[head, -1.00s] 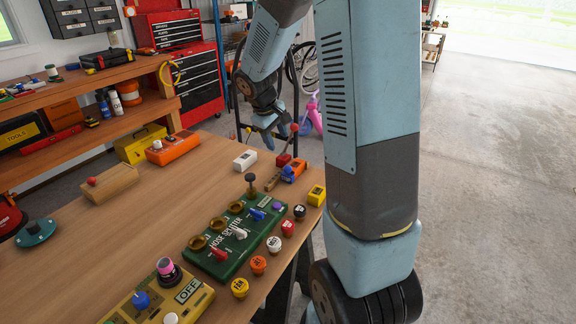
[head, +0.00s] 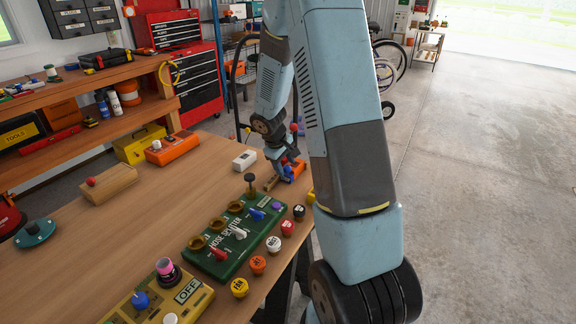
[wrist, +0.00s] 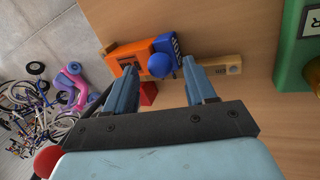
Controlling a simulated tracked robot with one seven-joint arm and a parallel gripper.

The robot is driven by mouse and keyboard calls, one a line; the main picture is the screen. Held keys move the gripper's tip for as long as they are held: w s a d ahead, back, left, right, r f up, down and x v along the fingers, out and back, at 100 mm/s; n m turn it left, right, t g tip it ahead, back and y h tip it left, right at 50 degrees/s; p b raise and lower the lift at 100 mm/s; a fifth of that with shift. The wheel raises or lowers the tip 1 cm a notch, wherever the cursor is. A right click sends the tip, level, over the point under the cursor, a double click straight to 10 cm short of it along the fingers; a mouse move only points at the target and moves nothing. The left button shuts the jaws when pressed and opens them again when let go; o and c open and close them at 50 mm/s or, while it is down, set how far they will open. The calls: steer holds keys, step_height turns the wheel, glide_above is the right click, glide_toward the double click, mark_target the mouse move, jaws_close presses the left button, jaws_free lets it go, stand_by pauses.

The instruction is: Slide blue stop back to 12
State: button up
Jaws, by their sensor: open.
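The blue stop (wrist: 174,48), lettered on its face, shows in the wrist view with a round blue knob (wrist: 160,64). It sits against an orange block (wrist: 132,58) on a wooden rule (wrist: 224,69) marked "cm". The scale number at the stop is not readable. My gripper (wrist: 159,67) is open, its two fingers apart on either side of the knob in the picture; contact cannot be told. In the head view, my gripper (head: 284,161) is low at the table's far right corner, over the orange block (head: 294,170), and partly hides the stop.
A red block (wrist: 148,93) lies beside the orange one. A white block (head: 244,160) stands to the left. The green hose splitter box (head: 235,240), with a black-topped post (head: 250,180) near its far end, is nearer. Several round caps line the right table edge.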

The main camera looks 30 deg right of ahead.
steer(key=shift+w+d+f, duration=0.1)
steer(key=shift+d+f, duration=0.1)
steer(key=shift+f, duration=0.4)
steer(key=shift+c, duration=0.3)
jaws_close()
